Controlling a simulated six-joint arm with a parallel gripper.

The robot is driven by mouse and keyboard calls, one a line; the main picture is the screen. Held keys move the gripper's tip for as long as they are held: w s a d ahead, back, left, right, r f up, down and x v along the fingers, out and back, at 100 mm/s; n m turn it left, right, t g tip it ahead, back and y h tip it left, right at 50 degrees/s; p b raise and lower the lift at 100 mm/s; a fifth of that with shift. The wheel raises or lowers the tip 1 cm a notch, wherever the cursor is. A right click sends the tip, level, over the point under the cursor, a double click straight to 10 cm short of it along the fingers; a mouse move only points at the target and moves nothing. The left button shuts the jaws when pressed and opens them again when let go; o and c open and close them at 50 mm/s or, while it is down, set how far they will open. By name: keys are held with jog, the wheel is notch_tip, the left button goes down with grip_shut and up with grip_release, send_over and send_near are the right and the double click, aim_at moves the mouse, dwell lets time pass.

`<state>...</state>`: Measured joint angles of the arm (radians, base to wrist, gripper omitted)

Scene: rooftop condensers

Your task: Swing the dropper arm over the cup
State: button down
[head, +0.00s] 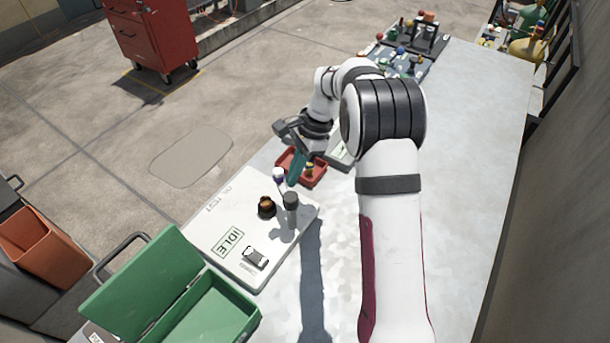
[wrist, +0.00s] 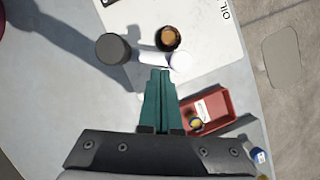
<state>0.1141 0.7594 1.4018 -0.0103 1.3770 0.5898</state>
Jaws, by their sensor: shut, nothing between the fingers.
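A white board (head: 225,215) carries a round dark cup (head: 266,207) with amber contents; the cup also shows in the wrist view (wrist: 168,38). Beside it stands a grey post with a dark cap (head: 291,200), seen from above in the wrist view (wrist: 113,48). The dropper arm reaches from the post to a white end piece (wrist: 180,61), which also shows in the head view (head: 278,173). In the wrist view that end is beside the cup, not over it. My gripper (head: 293,184) is shut and empty, its teal fingertips (wrist: 160,72) close by the dropper arm; contact cannot be told.
A red tray (head: 318,177) with small items lies behind my gripper. The board has an IDLE label (head: 229,241) and a small switch (head: 256,257). An open green box (head: 215,312) stands at the front left. The table's right side is clear.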

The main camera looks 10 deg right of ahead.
aim_at(280, 173)
jog(key=n, duration=0.1)
jog(key=a+n+g, duration=0.1)
jog(key=n, duration=0.1)
jog(key=a+n, duration=0.1)
jog(key=shift+w+a+g+h, duration=0.1)
jog(key=shift+a+g+h, duration=0.2)
jog(key=shift+h, duration=0.1)
jog(key=shift+a, duration=0.35)
jog(key=w+d+r, duration=0.5)
jog(key=r, duration=0.4)
jog(key=shift+w+d+r, duration=0.15)
jog(key=shift+d, duration=0.1)
